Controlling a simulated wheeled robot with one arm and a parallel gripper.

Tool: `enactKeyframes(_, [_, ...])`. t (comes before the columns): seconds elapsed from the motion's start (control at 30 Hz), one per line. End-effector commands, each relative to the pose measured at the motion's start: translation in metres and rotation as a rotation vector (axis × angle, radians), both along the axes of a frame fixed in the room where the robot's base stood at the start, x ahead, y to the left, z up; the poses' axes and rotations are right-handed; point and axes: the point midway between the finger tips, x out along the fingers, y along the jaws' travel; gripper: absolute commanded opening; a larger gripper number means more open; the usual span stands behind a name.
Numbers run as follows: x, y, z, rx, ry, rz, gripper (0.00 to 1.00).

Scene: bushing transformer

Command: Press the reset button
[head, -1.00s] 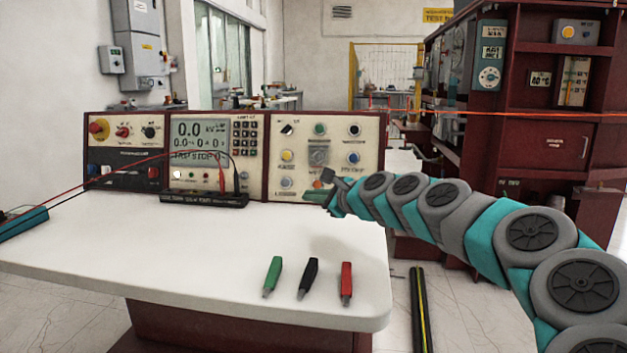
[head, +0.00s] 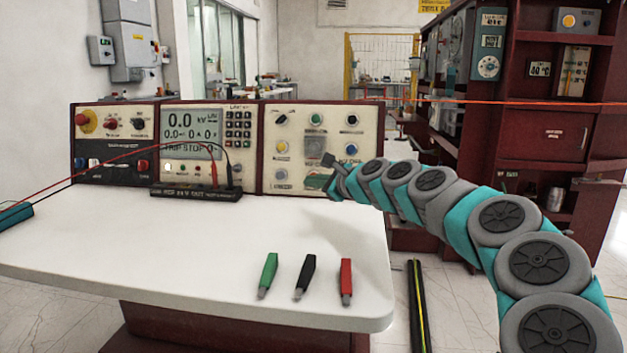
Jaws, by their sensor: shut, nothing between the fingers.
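The control console (head: 262,196) stands at the back of the white table in the head view. Its right panel carries several round buttons: a green one (head: 316,119), a yellow one (head: 283,148), a blue one (head: 351,149) and a pale one (head: 281,174). The labels are too small to tell which is the reset button. My gripper (head: 328,160) is shut and empty in front of the right panel, near its lower middle. It hides part of the panel centre. Whether it touches the panel cannot be told.
Green (head: 268,275), black (head: 305,277) and red (head: 346,281) clips lie on the white table (head: 180,250). A black strip with red and black leads (head: 195,192) sits before the console. A dark red cabinet (head: 545,140) stands at right. The table's middle is clear.

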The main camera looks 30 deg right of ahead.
Motion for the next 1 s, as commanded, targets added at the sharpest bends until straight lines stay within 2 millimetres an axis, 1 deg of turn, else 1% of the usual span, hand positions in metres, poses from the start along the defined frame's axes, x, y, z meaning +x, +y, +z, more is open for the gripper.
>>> enactKeyframes(0.03, [0.006,-0.003,-0.003,0.0,0.0,0.0,0.0])
enactKeyframes(0.1, [0.013,-0.006,-0.005,0.001,0.001,0.003,0.0])
enactKeyframes(0.4, [0.037,-0.025,-0.01,0.001,0.002,0.0,0.0])
enactKeyframes(0.6, [0.042,-0.027,-0.012,0.0,0.002,0.004,0.0])
enactKeyframes(1.0, [0.042,-0.028,-0.013,-0.001,0.001,0.003,0.0])
